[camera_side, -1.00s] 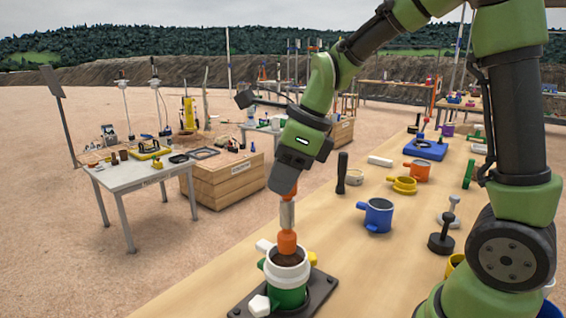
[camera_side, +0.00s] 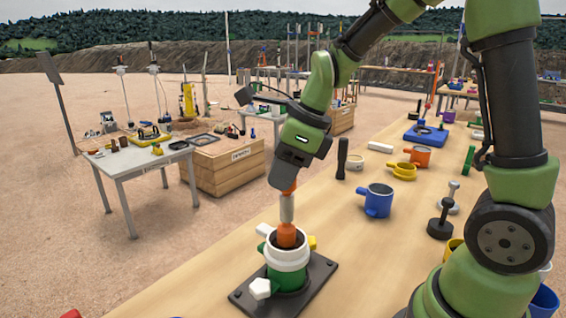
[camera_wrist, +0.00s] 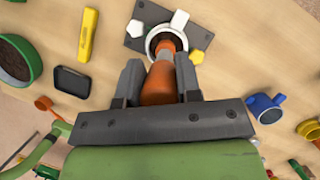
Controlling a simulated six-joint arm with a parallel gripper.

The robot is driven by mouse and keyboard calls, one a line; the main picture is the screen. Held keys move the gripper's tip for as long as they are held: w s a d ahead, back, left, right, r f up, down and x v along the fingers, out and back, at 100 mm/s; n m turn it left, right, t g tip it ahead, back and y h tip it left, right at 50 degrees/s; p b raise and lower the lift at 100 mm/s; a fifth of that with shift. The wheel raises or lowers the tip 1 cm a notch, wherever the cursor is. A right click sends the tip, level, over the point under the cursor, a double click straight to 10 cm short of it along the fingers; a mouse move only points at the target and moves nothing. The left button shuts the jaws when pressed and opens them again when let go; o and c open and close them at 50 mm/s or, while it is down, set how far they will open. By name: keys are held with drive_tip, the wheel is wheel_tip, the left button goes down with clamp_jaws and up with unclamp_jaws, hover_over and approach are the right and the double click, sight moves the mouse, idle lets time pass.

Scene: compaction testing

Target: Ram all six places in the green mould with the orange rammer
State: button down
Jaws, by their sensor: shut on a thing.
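My gripper (camera_side: 288,186) is shut on the orange rammer (camera_side: 287,236), which it holds upright over the mould. In the wrist view the rammer (camera_wrist: 159,84) sits between the fingers of my gripper (camera_wrist: 151,80). The green mould (camera_side: 288,279) stands on a dark baseplate (camera_side: 321,272) and carries a white collar (camera_side: 287,258). The rammer's orange foot is down inside the collar's opening. Dark soil shows beside it. The foot hides part of the soil, and I cannot tell whether it touches it. The white collar also shows in the wrist view (camera_wrist: 151,42).
A black-handled tool (camera_side: 342,158), a blue mug-like pot (camera_side: 377,201), yellow ring (camera_side: 403,171) and dark weight (camera_side: 440,228) stand on the wooden bench to the right. In the wrist view, a green bowl of soil (camera_wrist: 34,50), yellow bar (camera_wrist: 88,34) and black tray (camera_wrist: 84,82) lie left.

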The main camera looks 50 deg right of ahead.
drive_tip(key=shift+f, duration=0.7)
drive_tip(key=shift+w+d+r, duration=0.1)
drive_tip(key=shift+d+r, duration=0.1)
drive_tip(key=shift+r, duration=0.5)
drive_tip(key=shift+w+d+r, duration=0.1)
drive_tip(key=shift+d+r, duration=0.05)
drive_tip(key=shift+r, duration=0.5)
drive_tip(key=shift+w+d+r, duration=0.1)
drive_tip(key=shift+d+r, duration=0.1)
drive_tip(key=shift+r, duration=0.5)
drive_tip(key=shift+f, duration=0.1)
wheel_tip(320, 180, down, 4)
drive_tip(key=shift+f, duration=0.1)
drive_tip(key=shift+w+a+r, duration=0.1)
drive_tip(key=shift+a+r, duration=0.05)
drive_tip(key=shift+r, duration=0.6)
drive_tip(key=shift+w+a+r, duration=0.15)
drive_tip(key=shift+a+r, duration=0.05)
drive_tip(key=shift+r, duration=0.55)
drive_tip(key=shift+w+a+r, duration=0.1)
drive_tip(key=shift+a+r, duration=0.05)
drive_tip(key=shift+r, duration=0.6)
drive_tip(key=shift+s, duration=0.1)
